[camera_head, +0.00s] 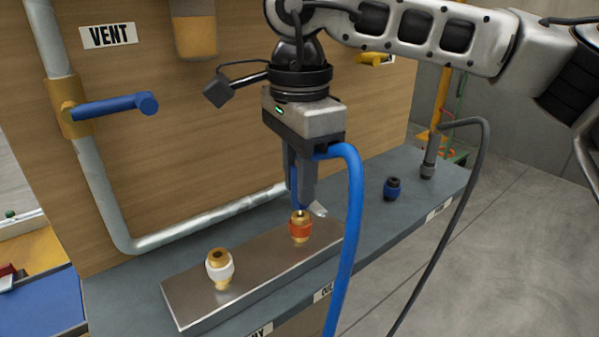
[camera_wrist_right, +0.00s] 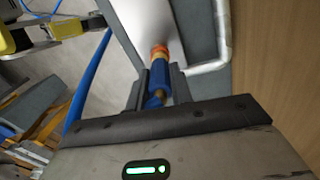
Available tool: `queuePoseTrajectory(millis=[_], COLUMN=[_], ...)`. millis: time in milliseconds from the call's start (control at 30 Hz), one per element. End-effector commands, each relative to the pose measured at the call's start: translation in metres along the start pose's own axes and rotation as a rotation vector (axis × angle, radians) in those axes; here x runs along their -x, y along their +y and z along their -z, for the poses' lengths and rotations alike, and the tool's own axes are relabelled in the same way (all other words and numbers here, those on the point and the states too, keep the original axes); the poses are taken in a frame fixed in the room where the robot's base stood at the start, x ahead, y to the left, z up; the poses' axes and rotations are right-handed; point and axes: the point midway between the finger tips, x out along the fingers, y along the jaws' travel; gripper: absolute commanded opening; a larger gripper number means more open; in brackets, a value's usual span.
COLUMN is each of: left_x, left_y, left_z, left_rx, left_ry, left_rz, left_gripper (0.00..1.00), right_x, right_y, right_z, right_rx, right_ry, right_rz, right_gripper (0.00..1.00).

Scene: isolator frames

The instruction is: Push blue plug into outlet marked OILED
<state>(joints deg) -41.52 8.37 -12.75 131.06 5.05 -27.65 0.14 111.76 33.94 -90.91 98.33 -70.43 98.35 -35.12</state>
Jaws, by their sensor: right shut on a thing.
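My right gripper (camera_head: 304,188) is shut on the blue plug (camera_wrist_right: 160,74), which has a blue hose (camera_head: 351,220) arching from it down to the front. The plug points down just above the orange-ringed brass outlet (camera_head: 300,228) on the metal plate. In the right wrist view, the plug's end lines up with the orange ring (camera_wrist_right: 159,50); I cannot tell whether they touch. The label at the plate's front edge (camera_head: 323,291) reads "OIL", its rest hidden by the hose. The fingers hide most of the plug in the head view. My left gripper is not in view.
A white-ringed outlet (camera_head: 219,268) stands to the left on the metal plate (camera_head: 190,301). A blue-ringed fitting (camera_head: 393,188) and a grey fitting with a dark hose (camera_head: 428,171) stand to the right. A blue-handled valve (camera_head: 115,106) and pipe run along the wooden panel (camera_head: 190,150).

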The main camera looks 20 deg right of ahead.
Motion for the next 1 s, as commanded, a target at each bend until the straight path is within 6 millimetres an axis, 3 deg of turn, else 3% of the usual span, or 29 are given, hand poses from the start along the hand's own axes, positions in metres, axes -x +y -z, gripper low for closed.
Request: queuePoseTrajectory(millis=[767, 800, 833, 867, 1000], left_x=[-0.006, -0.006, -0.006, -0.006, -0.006], left_y=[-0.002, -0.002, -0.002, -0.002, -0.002], left_z=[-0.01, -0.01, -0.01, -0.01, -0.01], left_rx=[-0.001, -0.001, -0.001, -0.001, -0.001], left_ry=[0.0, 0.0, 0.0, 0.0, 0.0], left_rz=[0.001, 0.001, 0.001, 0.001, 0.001], left_gripper=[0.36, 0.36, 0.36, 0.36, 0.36], right_x=[-0.016, -0.016, -0.016, -0.016, -0.016], right_y=[0.0, 0.0, 0.0, 0.0, 0.0], right_z=[0.0, 0.0, 0.0, 0.0, 0.0], right_rx=[0.0, 0.0, 0.0, -0.001, 0.0], right_ry=[-0.001, 0.0, 0.0, 0.0, 0.0], right_rz=[0.0, 0.0, 0.0, 0.0, 0.0], right_gripper=[0.0, 0.33, 0.41, 0.47, 0.47])
